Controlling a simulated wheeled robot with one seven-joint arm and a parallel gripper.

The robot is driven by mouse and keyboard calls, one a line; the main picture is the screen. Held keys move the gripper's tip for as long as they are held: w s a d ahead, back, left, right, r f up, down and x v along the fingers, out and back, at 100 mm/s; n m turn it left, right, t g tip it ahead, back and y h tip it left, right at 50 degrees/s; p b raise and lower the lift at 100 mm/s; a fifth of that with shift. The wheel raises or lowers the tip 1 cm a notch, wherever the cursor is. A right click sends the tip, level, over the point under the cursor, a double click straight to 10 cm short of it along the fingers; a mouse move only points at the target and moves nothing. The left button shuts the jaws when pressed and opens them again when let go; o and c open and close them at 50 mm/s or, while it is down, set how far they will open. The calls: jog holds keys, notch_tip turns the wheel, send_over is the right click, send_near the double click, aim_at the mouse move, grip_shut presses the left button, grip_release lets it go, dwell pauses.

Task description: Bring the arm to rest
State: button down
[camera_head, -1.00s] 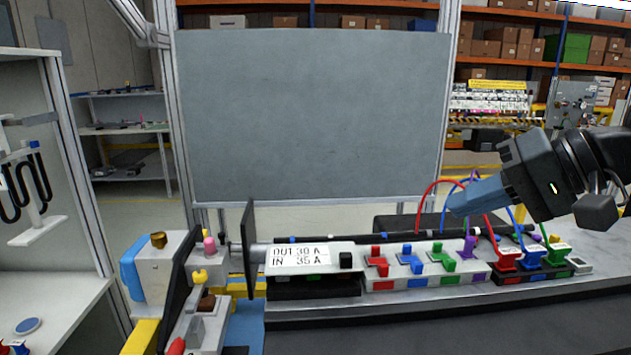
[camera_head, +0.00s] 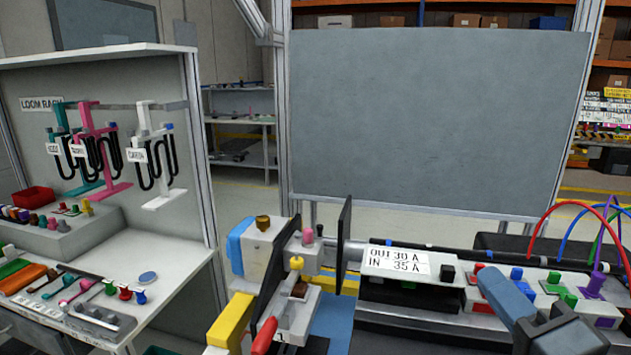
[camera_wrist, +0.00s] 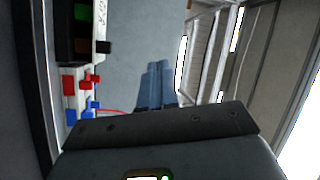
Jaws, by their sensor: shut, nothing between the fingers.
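My gripper (camera_head: 497,293) shows at the lower right of the head view, with its blue-grey fingers pointing up and left. It hangs in front of the row of coloured connectors on the dashboard module (camera_head: 448,300). In the wrist view the two blue fingers (camera_wrist: 155,85) lie side by side, shut, with nothing between them. The red connector (camera_wrist: 83,82) and blue connector (camera_wrist: 91,107) show to their left. The arm behind the gripper is mostly cut off by the frame's edge.
A label plate reading OUT 30 A, IN 35 A (camera_head: 396,260) sits left of the connectors. A fixture with a yellow block (camera_head: 231,318) stands further left. A loom rack (camera_head: 110,150) and white bench (camera_head: 190,265) are at the left. A grey panel (camera_head: 435,120) stands behind.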

jog(key=s+a+f+n+g+h, duration=0.2)
jog(key=s+f+g+h, duration=0.15)
jog(key=s+f, duration=1.15)
jog(key=s+d+n+g, duration=0.1)
jog(key=s+n, duration=0.8)
jog(key=s, duration=1)
jog(key=shift+d+f+n, duration=0.4)
jog(key=shift+d+f, duration=0.05)
jog(key=shift+d, duration=0.25)
jog(key=shift+y, duration=0.25)
